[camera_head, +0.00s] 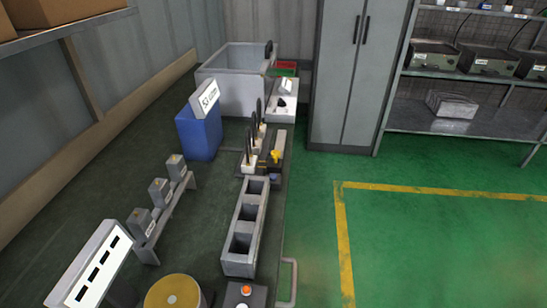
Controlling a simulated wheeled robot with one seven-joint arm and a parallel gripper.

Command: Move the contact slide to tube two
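Three white blocks with dark upright loops, which look like the tubes, stand in a row along the bench: a near one (249,164), a middle one (256,145) and a far one (262,127). A dark rail (277,143) runs along their right side. A small yellow knob (275,155) sits on it and looks like the contact slide. It is roughly beside the near and middle blocks; I cannot tell exactly which. Any tube numbers are too small to read. My gripper is not in view.
A grey three-pocket holder (246,222) stands in front of the row. A blue block with a sign (199,130) is to the left. A grey tub (232,79) and a white switch box (282,103) stand behind. The green floor right is clear.

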